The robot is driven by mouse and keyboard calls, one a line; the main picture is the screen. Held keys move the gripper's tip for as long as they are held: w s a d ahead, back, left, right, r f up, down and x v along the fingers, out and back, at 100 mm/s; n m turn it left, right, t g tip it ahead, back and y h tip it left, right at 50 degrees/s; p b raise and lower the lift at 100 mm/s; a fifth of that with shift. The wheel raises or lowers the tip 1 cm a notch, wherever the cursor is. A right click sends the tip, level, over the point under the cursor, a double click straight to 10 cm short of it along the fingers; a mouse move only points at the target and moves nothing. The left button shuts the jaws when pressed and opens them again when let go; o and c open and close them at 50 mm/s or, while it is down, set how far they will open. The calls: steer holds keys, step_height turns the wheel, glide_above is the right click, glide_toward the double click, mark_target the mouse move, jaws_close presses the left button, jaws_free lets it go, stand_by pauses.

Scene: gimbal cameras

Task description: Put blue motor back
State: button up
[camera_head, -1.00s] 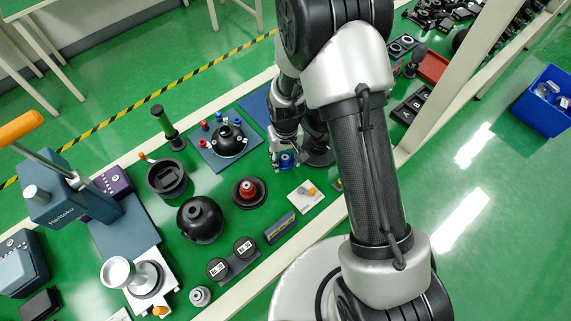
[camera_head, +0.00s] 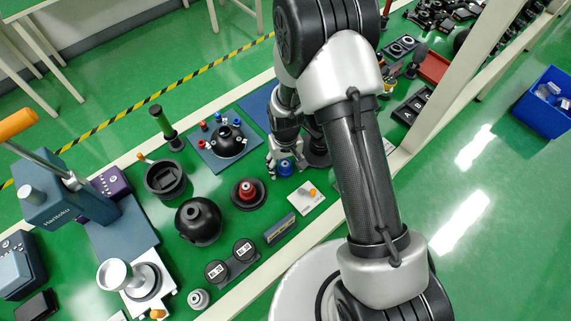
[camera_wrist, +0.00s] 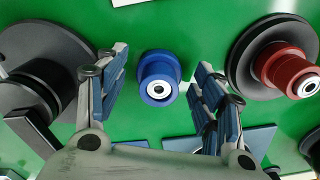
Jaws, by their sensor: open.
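The blue motor (camera_wrist: 158,78) is a short blue cylinder with a silver ring on its end. In the wrist view it sits between the two open fingers of my gripper (camera_wrist: 160,95), with green showing on both sides of it, so the fingers do not touch it. In the head view the blue motor (camera_head: 285,168) stands on the green table just by my gripper (camera_head: 283,158). A red motor (camera_head: 248,189) sits on a round black base to the left; it also shows at the right of the wrist view (camera_wrist: 290,72).
A blue-grey plate (camera_head: 203,153) carries a black dome with small red and blue parts. A black sphere (camera_head: 199,220), a black round holder (camera_head: 165,178) and a white card (camera_head: 306,198) stand nearby. A press (camera_head: 60,200) is at the left. Green table shows between them.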

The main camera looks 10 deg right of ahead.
steer(key=shift+r, duration=0.1)
step_height(320, 180, up, 13)
steer(key=p, duration=0.4)
step_height(320, 180, up, 17)
steer(key=m+t, duration=0.1)
steer(key=t, duration=0.1)
glide_above(286, 165)
steer(key=s+d, duration=0.4)
steer(key=s, duration=0.1)
steer(key=s+d+r+t, duration=0.1)
steer(key=s+d+r, duration=0.1)
steer(key=s+r, duration=0.3)
steer(key=s+d+r+m+t, duration=0.1)
steer(key=s+d+r, duration=0.2)
steer(key=s, duration=0.7)
step_height(286, 165, up, 2)
steer(key=shift+s+r+t, duration=0.1)
steer(key=shift+s+t, duration=0.2)
steer(key=shift+s, duration=0.1)
steer(key=shift+f, duration=0.2)
